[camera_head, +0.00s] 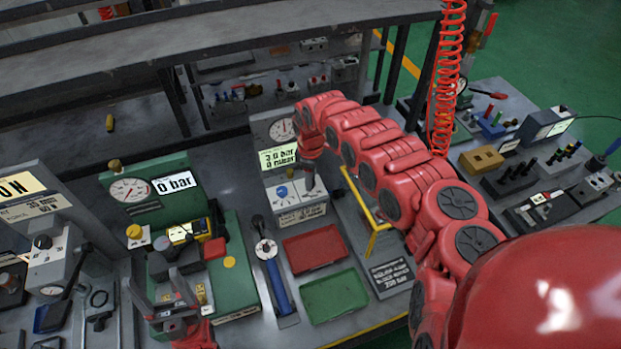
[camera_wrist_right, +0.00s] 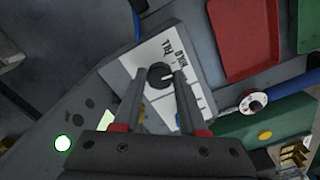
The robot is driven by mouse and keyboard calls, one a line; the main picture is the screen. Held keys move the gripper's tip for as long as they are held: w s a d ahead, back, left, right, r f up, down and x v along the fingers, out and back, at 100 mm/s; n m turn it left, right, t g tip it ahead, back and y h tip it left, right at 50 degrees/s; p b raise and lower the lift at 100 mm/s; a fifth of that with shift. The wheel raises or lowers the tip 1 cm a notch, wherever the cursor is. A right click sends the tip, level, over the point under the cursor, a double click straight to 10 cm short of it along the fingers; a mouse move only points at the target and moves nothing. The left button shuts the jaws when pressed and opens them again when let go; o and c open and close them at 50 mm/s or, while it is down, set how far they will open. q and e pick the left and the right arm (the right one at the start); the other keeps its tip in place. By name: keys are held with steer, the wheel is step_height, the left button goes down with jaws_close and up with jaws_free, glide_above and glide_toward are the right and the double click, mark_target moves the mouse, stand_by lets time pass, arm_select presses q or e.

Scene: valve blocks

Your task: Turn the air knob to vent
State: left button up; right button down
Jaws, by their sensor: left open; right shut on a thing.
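In the right wrist view a dark round knob (camera_wrist_right: 160,75) with a white pointer line sits on a white panel (camera_wrist_right: 193,62). The panel has black lettering, partly hidden and upside down; I read something like FILL. My right gripper (camera_wrist_right: 163,78) is shut on this knob, one finger on each side. In the head view my right gripper (camera_head: 309,180) is at the grey gauge station, over its sloped panel, and hides part of it. The station's green display (camera_head: 278,158) reads 3.0 bar. My left gripper (camera_head: 164,290) is open and empty at the lower left.
A red tray (camera_head: 314,249) and a green tray (camera_head: 334,296) lie in front of the gauge station. A blue-handled tool (camera_head: 279,287) lies beside them. A green block with a gauge (camera_head: 130,190) and a 0 bar display stands left.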

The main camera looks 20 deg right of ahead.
steer(key=m, duration=0.4)
steer(key=shift+b, duration=0.35)
steer(key=m+b, duration=0.1)
steer(key=m, duration=0.1)
steer(key=shift+m, duration=0.7)
steer(key=shift+c, duration=2.2)
jaws_free()
steer(key=shift+b, duration=0.3)
